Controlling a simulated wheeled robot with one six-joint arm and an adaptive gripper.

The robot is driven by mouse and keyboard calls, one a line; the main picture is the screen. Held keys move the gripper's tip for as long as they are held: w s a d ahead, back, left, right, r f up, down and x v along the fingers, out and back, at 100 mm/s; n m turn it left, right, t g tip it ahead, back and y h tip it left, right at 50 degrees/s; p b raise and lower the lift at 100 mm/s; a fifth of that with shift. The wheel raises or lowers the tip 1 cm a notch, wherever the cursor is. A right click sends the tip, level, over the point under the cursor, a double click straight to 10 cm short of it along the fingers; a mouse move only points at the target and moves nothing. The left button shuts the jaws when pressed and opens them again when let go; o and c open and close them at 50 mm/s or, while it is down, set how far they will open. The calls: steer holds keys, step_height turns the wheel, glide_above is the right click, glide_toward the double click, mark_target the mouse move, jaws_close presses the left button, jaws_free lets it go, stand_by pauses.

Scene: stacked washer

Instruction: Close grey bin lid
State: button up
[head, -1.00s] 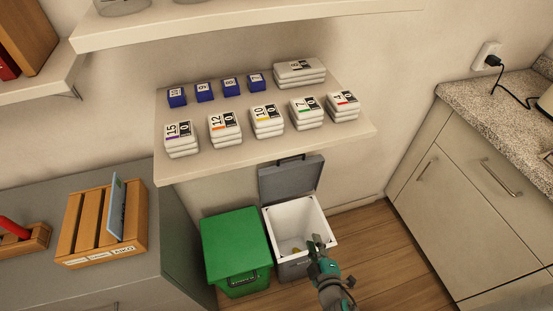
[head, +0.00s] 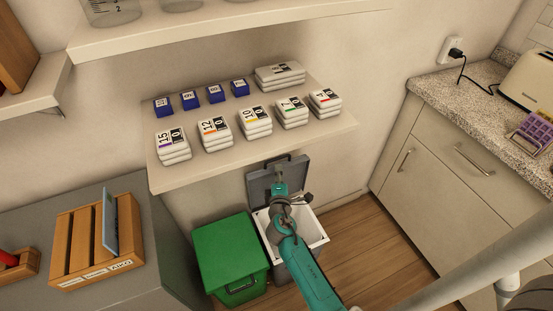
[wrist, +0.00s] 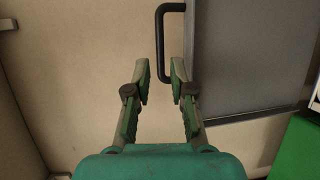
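The grey bin (head: 302,262) stands on the floor, with a white inner rim (head: 320,238). Its grey lid (head: 260,188) is raised upright at the back, against the wall side. In the wrist view the lid (wrist: 245,60) fills the upper right, with its dark handle (wrist: 161,45) along its left edge. My arm hides part of the bin's opening.
A green bin (head: 230,252) with its lid down stands directly left of the grey bin. A shelf (head: 335,135) with several numbered boxes overhangs close above the lid. A cabinet (head: 425,185) stands to the right, with bare wooden floor between.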

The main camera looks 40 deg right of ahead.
mark_target(278, 158)
steer(key=x, duration=0.8)
steer(key=shift+w+d, duration=0.1)
jaws_close()
